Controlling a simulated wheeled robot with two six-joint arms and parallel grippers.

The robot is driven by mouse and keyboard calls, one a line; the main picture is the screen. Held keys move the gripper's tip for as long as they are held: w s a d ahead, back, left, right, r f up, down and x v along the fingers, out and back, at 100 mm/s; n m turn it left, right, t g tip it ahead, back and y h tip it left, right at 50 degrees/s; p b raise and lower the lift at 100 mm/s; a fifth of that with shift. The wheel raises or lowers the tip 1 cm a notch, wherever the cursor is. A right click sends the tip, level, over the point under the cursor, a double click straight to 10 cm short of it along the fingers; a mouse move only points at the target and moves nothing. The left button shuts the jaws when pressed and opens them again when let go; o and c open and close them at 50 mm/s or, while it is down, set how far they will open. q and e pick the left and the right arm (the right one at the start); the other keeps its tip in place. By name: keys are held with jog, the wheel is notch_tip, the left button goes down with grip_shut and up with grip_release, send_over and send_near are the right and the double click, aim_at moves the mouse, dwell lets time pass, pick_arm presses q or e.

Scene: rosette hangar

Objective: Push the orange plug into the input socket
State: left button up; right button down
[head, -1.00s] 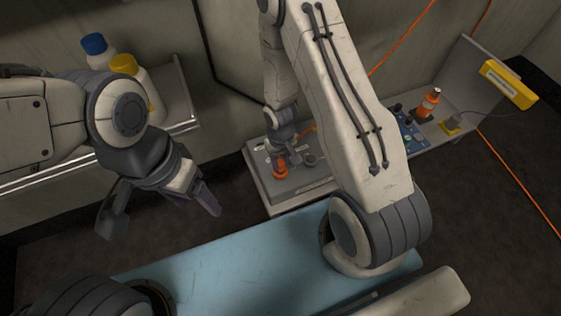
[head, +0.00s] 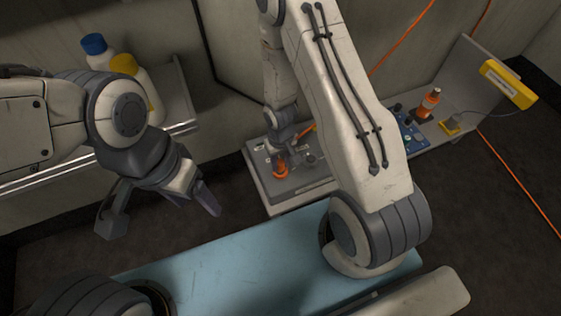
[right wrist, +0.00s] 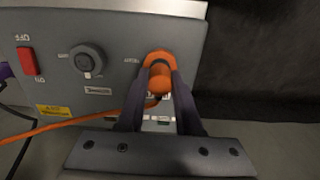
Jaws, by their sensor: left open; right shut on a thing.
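The orange plug (right wrist: 160,79) is between the two dark fingers of my right gripper (right wrist: 158,88), which is shut on it. The plug is lined up over an orange ring (right wrist: 158,56) on the grey panel, with a small, partly unreadable label beside it. How deep the plug sits is hidden by its own body. In the head view, my right gripper (head: 279,158) points down at the panel box (head: 262,190), with orange showing at its tip. My left gripper (head: 160,212) is open and empty, away from the panel.
The panel has a red switch (right wrist: 26,61) and a round dark dial or connector (right wrist: 87,58). An orange cable (right wrist: 70,125) runs left from the plug. Bottles (head: 95,52) stand on the left shelf. An orange-and-dark bottle-like item (head: 429,103) and yellow box (head: 508,84) are at right.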

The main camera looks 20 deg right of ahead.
jog(key=shift+f, duration=0.3)
dwell(0.5)
jog(key=c, duration=0.5)
grip_release()
jog(key=shift+r, duration=0.1)
notch_tip(320, 180, up, 10)
jog(key=p, duration=1)
jog(key=shift+r, duration=0.2)
